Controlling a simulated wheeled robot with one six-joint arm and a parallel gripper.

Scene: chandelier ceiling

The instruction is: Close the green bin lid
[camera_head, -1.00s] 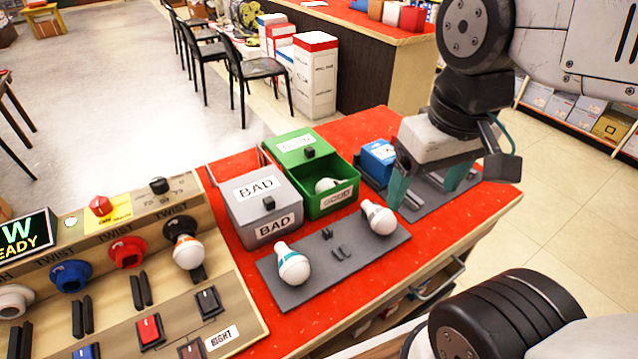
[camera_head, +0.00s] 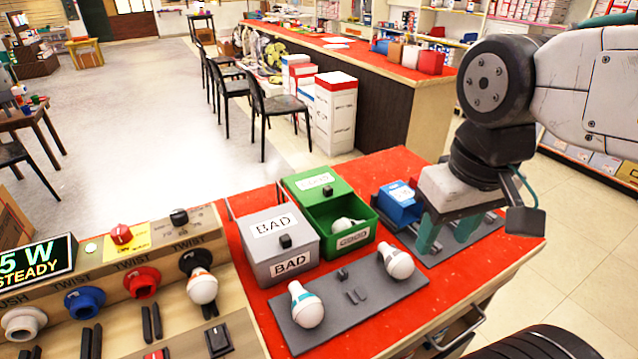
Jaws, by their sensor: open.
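The green bin (camera_head: 343,241) stands on the red table top, labelled GOOD on its front. Its green lid (camera_head: 317,183), with a black knob, is slid to the back, so the front part of the bin is open. A white bulb (camera_head: 346,224) lies inside. My gripper (camera_head: 446,236) points down to the right of the bin, open, over the dark grey plate beside a blue box. It is apart from the green bin and its lid. I see nothing held between the teal fingers.
A grey bin (camera_head: 279,250) labelled BAD stands directly left of the green bin, its lid on. Two bulbs (camera_head: 307,304) (camera_head: 396,259) stand on a grey tray in front. The blue box (camera_head: 399,203) is between the green bin and my gripper. A control panel is at left.

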